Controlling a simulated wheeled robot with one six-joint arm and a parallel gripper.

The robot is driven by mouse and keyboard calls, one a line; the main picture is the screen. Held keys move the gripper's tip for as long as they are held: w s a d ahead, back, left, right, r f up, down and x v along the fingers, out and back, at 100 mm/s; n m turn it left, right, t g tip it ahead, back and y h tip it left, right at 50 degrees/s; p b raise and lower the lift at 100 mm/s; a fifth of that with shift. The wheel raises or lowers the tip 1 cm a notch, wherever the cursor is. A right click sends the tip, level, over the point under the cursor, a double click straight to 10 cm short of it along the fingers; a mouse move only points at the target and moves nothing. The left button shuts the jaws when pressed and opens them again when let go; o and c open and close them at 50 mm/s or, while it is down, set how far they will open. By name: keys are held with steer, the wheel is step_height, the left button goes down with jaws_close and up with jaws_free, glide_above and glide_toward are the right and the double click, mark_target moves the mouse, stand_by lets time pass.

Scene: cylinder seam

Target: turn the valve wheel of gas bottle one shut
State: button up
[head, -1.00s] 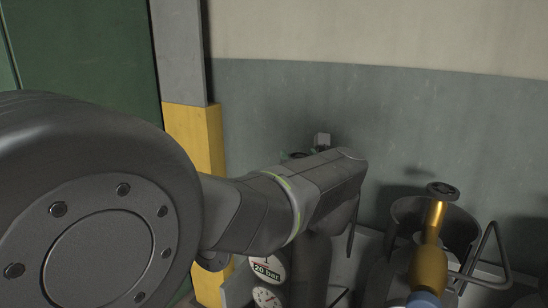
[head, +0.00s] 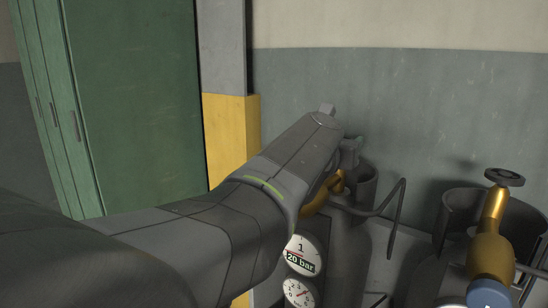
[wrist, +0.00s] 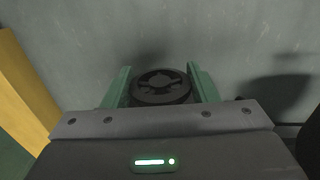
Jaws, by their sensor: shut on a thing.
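Gas bottle one (head: 345,240) stands below my arm in the head view.
A second bottle with a brass valve (head: 490,238) and dark handwheel (head: 504,177) stands at right. The grey wall (head: 420,110) is close behind. A yellow and grey post (head: 232,150) and green cabinet (head: 130,100) are at left.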

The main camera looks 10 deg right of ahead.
steer(key=m+g+h+b, duration=0.1)
steer(key=b, duration=0.1)
steer(key=m+g+h+b, duration=0.1)
steer(key=b, duration=0.1)
steer(key=shift+w+a+f, duration=0.1)
steer(key=shift+f, duration=0.15)
steer(key=m+g+h+b, duration=0.1)
steer(key=m+g+b, duration=0.1)
steer(key=g, duration=0.1)
steer(key=shift+r+h, duration=0.1)
steer(key=shift+h, duration=0.3)
steer(key=m+g, duration=0.1)
steer(key=g, duration=0.1)
steer(key=m+g+h, duration=0.1)
steer(key=m+g, duration=0.1)
steer(key=shift+r+h, duration=0.2)
steer(key=shift+h, duration=0.1)
steer(key=shift+m+g, duration=1.1)
steer(key=shift+g, duration=0.7)
steer(key=o, duration=1)
